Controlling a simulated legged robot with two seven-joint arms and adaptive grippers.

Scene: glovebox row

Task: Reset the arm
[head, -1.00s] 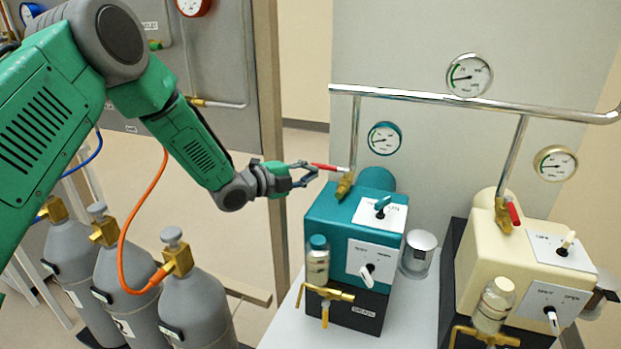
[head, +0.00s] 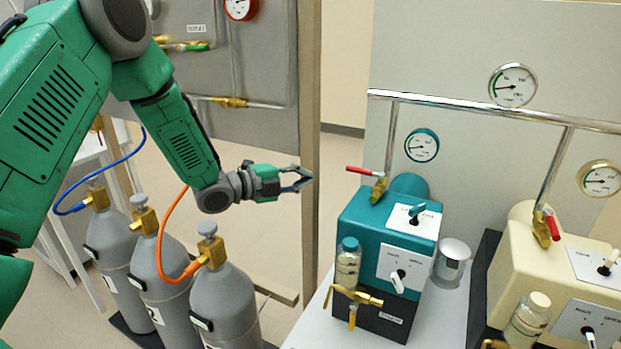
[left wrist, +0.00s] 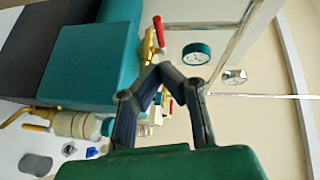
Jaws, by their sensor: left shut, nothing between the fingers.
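My left gripper (head: 308,178) is shut and empty in the head view, in the air left of the teal pump unit (head: 372,215). A clear gap separates its fingertips from the red valve handle (head: 362,170), which points left from its brass valve above the teal unit. In the left wrist view the two dark fingers (left wrist: 165,72) meet at their tips. Behind them are the teal unit (left wrist: 90,65), a red handle (left wrist: 158,30) and the teal-rimmed gauge (left wrist: 196,54). My right gripper is not in view.
Several grey gas cylinders (head: 225,300) with hoses stand below my left arm. A wooden post (head: 308,130) rises behind the gripper. A cream pump unit (head: 545,265) stands at right under a metal pipe (head: 480,108). Open floor shows between the cylinders and the bench.

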